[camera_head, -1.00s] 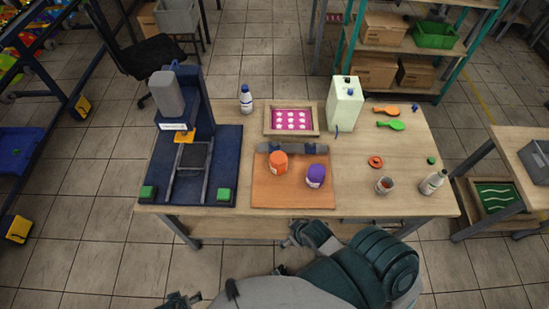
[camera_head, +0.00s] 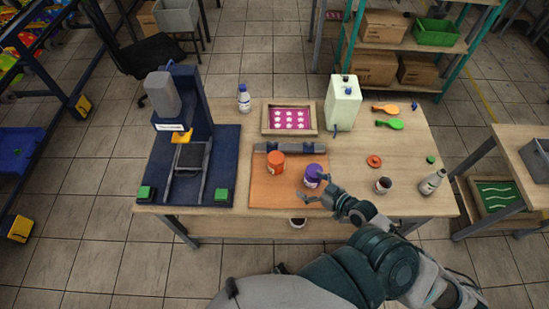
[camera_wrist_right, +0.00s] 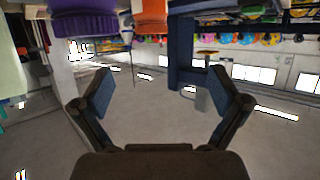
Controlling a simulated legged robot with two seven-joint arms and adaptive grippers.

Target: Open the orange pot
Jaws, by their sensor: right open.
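The orange pot (camera_head: 275,163) stands upright on the brown board in the head view, with its orange lid on. It also shows at the top edge of the wrist view (camera_wrist_right: 150,14). The purple pot (camera_head: 313,176) stands just right of it, and its purple part (camera_wrist_right: 84,24) shows at the wrist view's top left. My right gripper (camera_head: 315,190) is at the board's front right, close to the purple pot; contact cannot be told. In the wrist view its two fingers (camera_wrist_right: 162,90) are spread apart with nothing between them. My left gripper is out of view.
A blue press (camera_head: 185,120) stands left. A framed pink stencil (camera_head: 290,119), a white bottle (camera_head: 244,99) and a pale canister (camera_head: 343,103) are behind. A flat orange ring (camera_head: 374,161), small jar (camera_head: 383,185) and bottle (camera_head: 432,182) sit right.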

